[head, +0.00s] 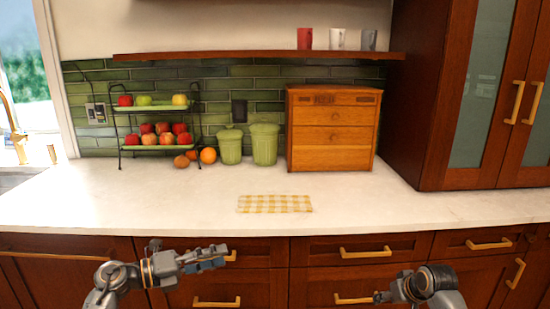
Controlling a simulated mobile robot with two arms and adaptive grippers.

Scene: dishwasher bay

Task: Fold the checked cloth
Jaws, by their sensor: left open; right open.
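The yellow and white checked cloth (275,204) lies flat on the white countertop, near its front edge. It looks like a wide, short rectangle; I cannot tell whether it has any fold in it. My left gripper (222,257) is open and empty, in front of the counter and below its edge, to the left of the cloth. My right gripper (381,297) is open, low in front of the drawers and to the right of the cloth; it is small and partly hidden by its own arm. Neither gripper touches the cloth.
A wooden drawer box (333,140) and two green canisters (264,145) stand behind the cloth. A two-tier fruit stand (157,147) is at the back left. A shelf (260,55) with mugs hangs above. The countertop (400,205) around the cloth is clear.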

